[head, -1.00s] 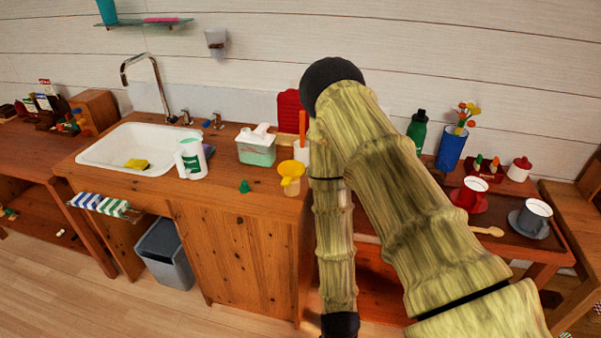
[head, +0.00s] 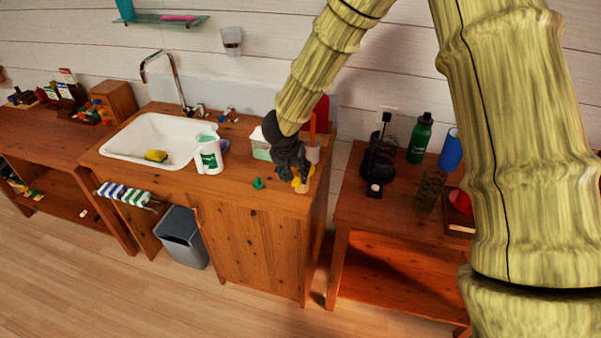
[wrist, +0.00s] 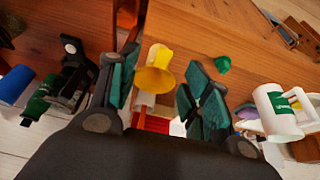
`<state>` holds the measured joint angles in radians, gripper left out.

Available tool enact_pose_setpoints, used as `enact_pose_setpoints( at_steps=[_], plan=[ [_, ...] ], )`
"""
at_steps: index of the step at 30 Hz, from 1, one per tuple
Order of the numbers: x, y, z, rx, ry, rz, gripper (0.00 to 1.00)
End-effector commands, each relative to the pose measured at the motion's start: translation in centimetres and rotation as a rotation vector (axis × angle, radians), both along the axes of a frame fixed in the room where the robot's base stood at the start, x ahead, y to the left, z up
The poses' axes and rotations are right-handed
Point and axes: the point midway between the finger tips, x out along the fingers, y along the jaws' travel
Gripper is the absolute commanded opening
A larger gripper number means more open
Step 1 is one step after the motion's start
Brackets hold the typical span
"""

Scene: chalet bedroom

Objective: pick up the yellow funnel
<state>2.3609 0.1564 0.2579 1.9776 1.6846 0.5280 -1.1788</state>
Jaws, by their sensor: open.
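The yellow funnel (wrist: 155,77) is near the front right corner of the wooden sink counter (head: 222,185). In the wrist view it shows between my gripper's two dark green-padded fingers, with clear space on the right side and a smaller gap on the left. My gripper (wrist: 160,78) is open and empty. In the head view my gripper (head: 293,168) hangs above the funnel (head: 302,183) and hides most of it. I cannot tell whether a finger touches it.
A small green object (head: 258,183) and a white-and-green container (head: 208,155) stand left of the funnel. A white cup-like holder with an orange item (head: 312,152) stands close behind. A lower table (head: 370,212) with a black device (head: 378,160) is to the right.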

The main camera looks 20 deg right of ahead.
Motion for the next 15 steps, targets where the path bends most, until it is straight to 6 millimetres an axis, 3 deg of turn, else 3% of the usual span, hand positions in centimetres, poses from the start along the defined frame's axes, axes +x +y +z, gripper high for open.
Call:
enact_pose_setpoints(
  at_steps=[4,15],
  plan=[
    [0.6,0.2,0.3,0.011,-0.004,-0.007,0.48],
    [2.0,-0.8,-3.8,0.011,-0.004,-0.006,0.48]
  ],
)
